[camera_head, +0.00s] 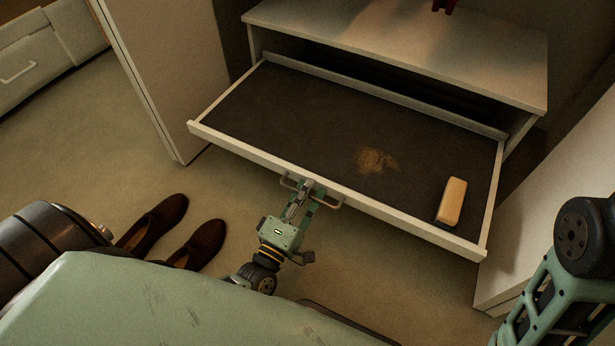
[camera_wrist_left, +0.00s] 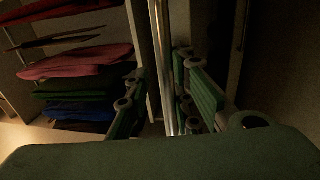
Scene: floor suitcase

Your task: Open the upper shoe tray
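The upper shoe tray (camera_head: 320,174) is pulled out from the white cabinet, and its dark bottom shows. Its front carries a metal bar handle (camera_head: 333,203). My left gripper (camera_head: 302,187) is at this handle, in front of the tray. In the left wrist view the bar (camera_wrist_left: 165,65) runs between the two green fingers, which stand apart with visible gaps, so the gripper looks open around it. My right gripper is out of view; only part of my right arm shows at the right edge.
A tan brush-like block (camera_head: 452,200) and a brown dirt patch (camera_head: 376,160) are in the tray. Brown shoes (camera_head: 200,243) stand on the floor at left. White panels flank the tray. Folded clothes (camera_wrist_left: 85,62) lie on shelves in the left wrist view.

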